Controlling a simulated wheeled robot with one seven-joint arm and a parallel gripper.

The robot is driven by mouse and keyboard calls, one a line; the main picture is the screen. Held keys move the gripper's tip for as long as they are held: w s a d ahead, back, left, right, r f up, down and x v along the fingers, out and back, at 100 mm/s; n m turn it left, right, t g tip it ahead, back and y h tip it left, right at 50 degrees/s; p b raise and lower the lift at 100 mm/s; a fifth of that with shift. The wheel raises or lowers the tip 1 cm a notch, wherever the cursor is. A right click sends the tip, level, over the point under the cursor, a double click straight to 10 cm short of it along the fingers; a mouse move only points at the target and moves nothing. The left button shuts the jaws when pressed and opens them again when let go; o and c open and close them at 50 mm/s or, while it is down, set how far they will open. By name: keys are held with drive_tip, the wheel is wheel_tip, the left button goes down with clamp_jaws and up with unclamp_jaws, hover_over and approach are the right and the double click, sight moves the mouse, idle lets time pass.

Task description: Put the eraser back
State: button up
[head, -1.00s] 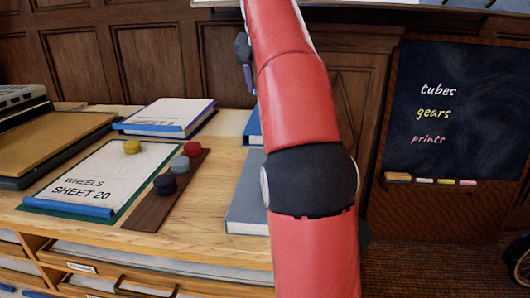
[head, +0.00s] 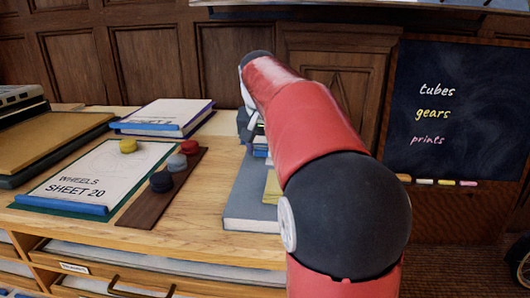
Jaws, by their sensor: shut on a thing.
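My gripper (head: 247,126) is at the far end of my red arm, low over the stack of books on the cabinet top. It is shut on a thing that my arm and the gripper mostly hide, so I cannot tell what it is. A tan block (head: 403,178), which looks like a board eraser, lies at the left end of the chalkboard's ledge. My arm is close to its left side in the picture. The chalkboard (head: 460,90) reads "tubes", "gears" and "prints".
Chalk pieces (head: 446,182) lie on the ledge. A grey book (head: 245,208) is under smaller books, partly behind my arm. To the left are a clipboard (head: 95,180), a brown strip (head: 145,208) with coloured pucks, and a blue-edged pad (head: 165,117). Bare wood lies between strip and books.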

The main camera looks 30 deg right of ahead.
drive_tip(key=shift+f, duration=0.5)
drive_tip(key=shift+f, duration=0.1)
drive_tip(key=o, duration=1)
drive_tip(key=shift+c, duration=0.2)
drive_tip(key=p+v, duration=0.1)
drive_tip(key=v, duration=1.1)
drive_tip(key=shift+p, duration=0.4)
